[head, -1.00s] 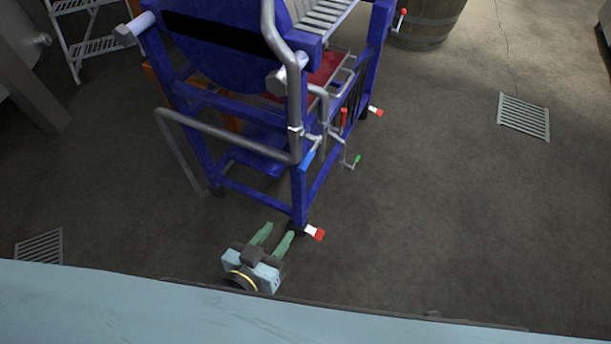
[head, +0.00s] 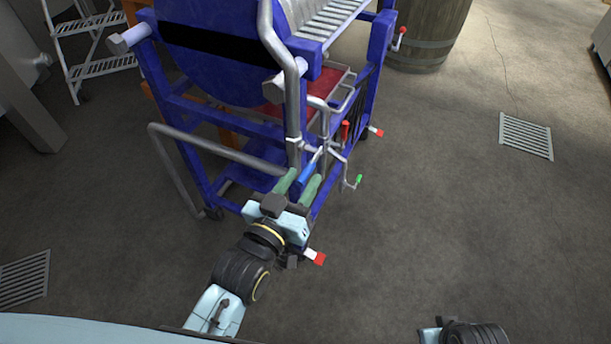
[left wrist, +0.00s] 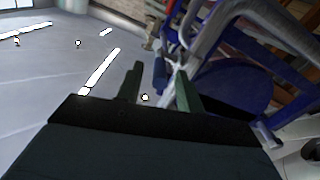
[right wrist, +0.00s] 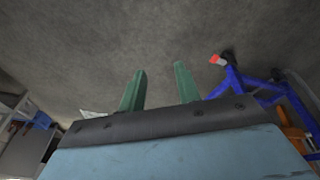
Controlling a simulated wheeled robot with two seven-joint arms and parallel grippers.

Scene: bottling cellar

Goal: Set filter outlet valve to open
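The filter (head: 215,50) is a blue-framed machine with grey pipes. Low on its near pipe is a valve with a blue handle (head: 307,174), slanting down toward me. A red handle (head: 345,131) and a small green-tipped lever (head: 359,180) sit nearby; I cannot tell from labels which is the outlet valve. My left gripper (head: 303,178) is open, its green fingers on either side of the blue handle. In the left wrist view the blue handle (left wrist: 159,76) shows between the spread fingers; contact is unclear. My right gripper (right wrist: 160,69) is open and empty over the floor.
A bent grey pipe (head: 215,147) runs left of my left gripper. A red-and-white foot (head: 316,257) juts from the frame's near corner. A barrel (head: 430,35) and a white step ladder (head: 95,50) stand behind. The floor at right is clear around a drain grate (head: 526,136).

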